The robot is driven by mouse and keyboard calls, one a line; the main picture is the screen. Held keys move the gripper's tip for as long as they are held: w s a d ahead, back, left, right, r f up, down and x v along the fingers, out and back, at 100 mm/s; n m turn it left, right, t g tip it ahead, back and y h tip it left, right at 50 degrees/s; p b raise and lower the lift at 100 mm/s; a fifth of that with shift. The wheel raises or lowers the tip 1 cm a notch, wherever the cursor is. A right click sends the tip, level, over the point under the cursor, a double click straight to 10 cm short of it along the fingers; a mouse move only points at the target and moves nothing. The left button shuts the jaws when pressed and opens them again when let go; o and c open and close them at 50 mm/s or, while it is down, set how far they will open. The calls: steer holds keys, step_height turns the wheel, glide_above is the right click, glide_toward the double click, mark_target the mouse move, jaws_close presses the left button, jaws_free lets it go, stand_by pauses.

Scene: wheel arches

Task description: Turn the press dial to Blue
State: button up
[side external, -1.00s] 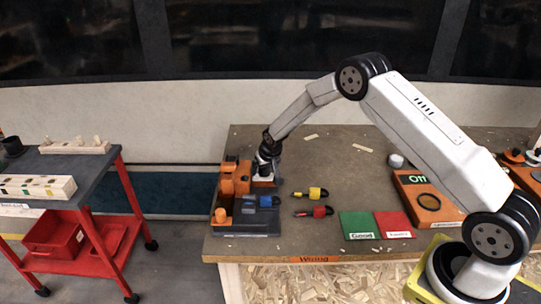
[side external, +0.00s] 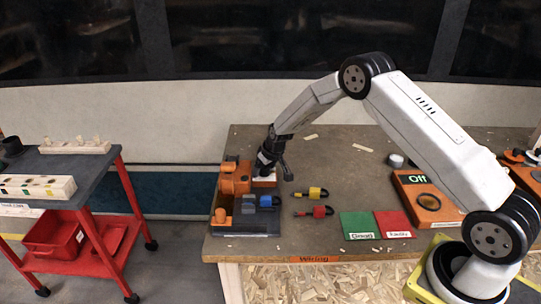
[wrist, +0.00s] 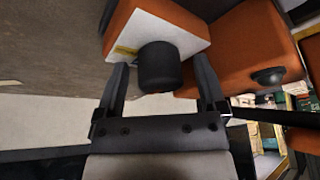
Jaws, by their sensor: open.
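The press (side external: 235,180) is an orange and dark grey machine at the left end of the table. In the wrist view a black round dial knob (wrist: 158,67) stands out from a white plate (wrist: 185,32) on an orange block. A small yellow label is on the plate beside the knob; I cannot read any setting. My gripper (wrist: 162,72) is open, one finger on each side of the knob with gaps showing. I cannot tell how deep the knob is between them. In the side view my gripper (side external: 275,165) is at the press's back right and partly hides the dial.
A blue-ended part (side external: 266,201) lies on the press base. Yellow (side external: 314,193) and red (side external: 319,211) plug-like parts lie right of it. Green (side external: 359,226) and red (side external: 393,224) mats and an orange box marked Off (side external: 427,202) are further right.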

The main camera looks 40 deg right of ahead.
steer(key=shift+n+y, duration=0.3)
steer(key=shift+n, duration=0.5)
steer(key=shift+r, duration=0.3)
steer(key=v, duration=0.7)
steer(key=s+a+r, duration=0.2)
steer(key=s+a, duration=0.1)
steer(key=s, duration=0.4)
steer(key=s+a+r+g, duration=0.1)
steer(key=s+a+r, duration=0.1)
steer(key=s, duration=0.6)
steer(key=s+a+r, duration=0.3)
steer(key=s, duration=0.5)
steer(key=shift+a+r+m+g, duration=0.2)
steer(key=shift+a+m+g, duration=0.2)
steer(key=shift+s, duration=0.2)
steer(key=s, duration=0.5)
steer(key=shift+s+a, duration=0.3)
steer(key=shift+a, duration=0.1)
